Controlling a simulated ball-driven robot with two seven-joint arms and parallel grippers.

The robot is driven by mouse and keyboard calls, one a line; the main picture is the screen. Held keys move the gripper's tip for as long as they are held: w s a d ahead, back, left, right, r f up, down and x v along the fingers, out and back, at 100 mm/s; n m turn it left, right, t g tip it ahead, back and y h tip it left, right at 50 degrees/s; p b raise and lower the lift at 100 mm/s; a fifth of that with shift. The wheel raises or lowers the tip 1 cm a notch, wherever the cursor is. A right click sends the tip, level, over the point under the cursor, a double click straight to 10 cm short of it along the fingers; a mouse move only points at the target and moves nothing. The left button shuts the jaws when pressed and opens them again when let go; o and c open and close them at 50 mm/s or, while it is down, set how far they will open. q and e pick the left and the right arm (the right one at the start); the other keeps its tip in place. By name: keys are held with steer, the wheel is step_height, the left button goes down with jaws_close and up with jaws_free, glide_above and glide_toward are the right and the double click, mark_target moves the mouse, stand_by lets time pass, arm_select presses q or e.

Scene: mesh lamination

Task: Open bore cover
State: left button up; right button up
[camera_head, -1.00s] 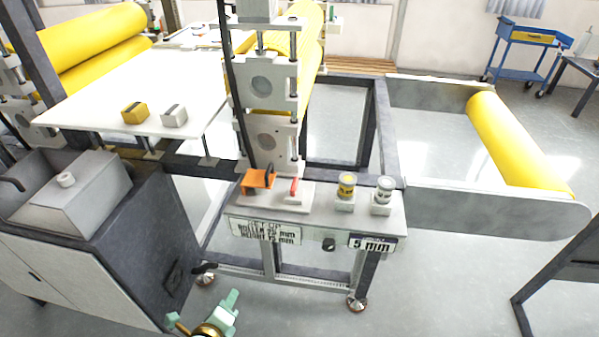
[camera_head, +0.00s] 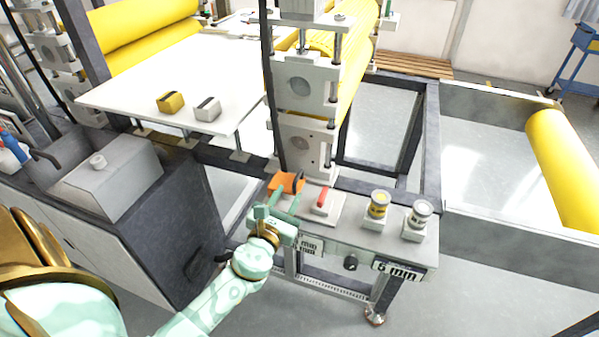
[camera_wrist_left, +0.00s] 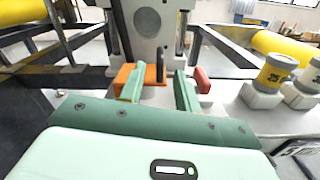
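An orange block (camera_head: 284,184) with a dark rounded plate (camera_head: 299,182) at its right end sits on the bench at the foot of the roller stand. They also show in the wrist view as the orange block (camera_wrist_left: 123,74) and the upright dark plate (camera_wrist_left: 160,66). I cannot tell for sure which part is the bore cover. My left gripper (camera_head: 280,203) is just in front of the orange block. In the wrist view its two fingers (camera_wrist_left: 159,84) are apart with nothing between them, and the dark plate appears beyond the gap. My right gripper is not in view.
A red lever (camera_head: 321,198) on a pale base stands right of the orange block. Yellow-banded (camera_head: 378,205) and grey-banded (camera_head: 420,213) gauge cylinders stand further right. A dark cabinet (camera_head: 175,230) is at the left. The roller stand (camera_head: 303,90) rises behind.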

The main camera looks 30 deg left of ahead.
mark_target(296, 180)
arm_select(q)
steer(key=x, duration=0.9)
steer(key=shift+b, duration=0.3)
jaws_close()
